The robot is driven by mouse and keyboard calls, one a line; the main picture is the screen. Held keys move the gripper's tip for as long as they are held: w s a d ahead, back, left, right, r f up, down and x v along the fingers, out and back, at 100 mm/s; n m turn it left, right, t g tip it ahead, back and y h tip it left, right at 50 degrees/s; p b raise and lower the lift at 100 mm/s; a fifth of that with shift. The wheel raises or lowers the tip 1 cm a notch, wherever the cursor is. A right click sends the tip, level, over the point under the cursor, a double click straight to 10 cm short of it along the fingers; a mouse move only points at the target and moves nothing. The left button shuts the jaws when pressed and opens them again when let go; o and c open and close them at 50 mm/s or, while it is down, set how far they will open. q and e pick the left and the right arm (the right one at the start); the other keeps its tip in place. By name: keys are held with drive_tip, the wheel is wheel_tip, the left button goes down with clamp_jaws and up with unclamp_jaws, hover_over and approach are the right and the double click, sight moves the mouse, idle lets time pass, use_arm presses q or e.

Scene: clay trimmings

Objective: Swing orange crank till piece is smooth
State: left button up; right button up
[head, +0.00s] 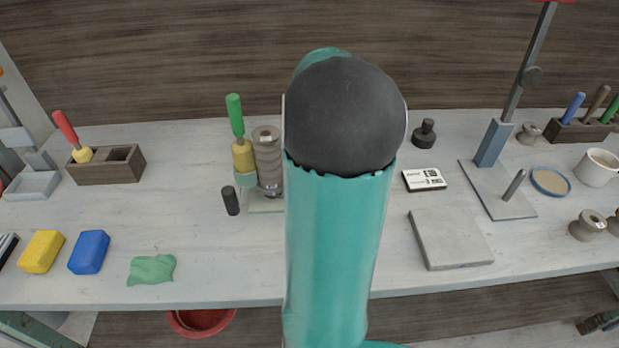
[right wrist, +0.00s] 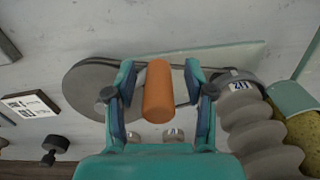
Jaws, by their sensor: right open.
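The orange crank (right wrist: 158,92) shows in the right wrist view as an upright-looking orange grip over a round grey disc (right wrist: 85,88). My right gripper (right wrist: 158,74) is open, with one finger on each side of the orange grip and a gap on both sides. The ridged grey clay piece (right wrist: 255,130) is right of the gripper there; its surface has deep spiral grooves. In the head view the piece (head: 267,155) stands left of my teal arm, which hides the crank and right gripper. My left gripper is in neither view.
A green-handled tool (head: 236,115) stands beside the piece, with a black cylinder (head: 231,200) near its base. A green cloth (head: 152,269) lies at the front left.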

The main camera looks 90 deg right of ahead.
wheel_tip(320, 180, up, 12)
drive_tip(key=shift+f, duration=0.1)
idle(0.5)
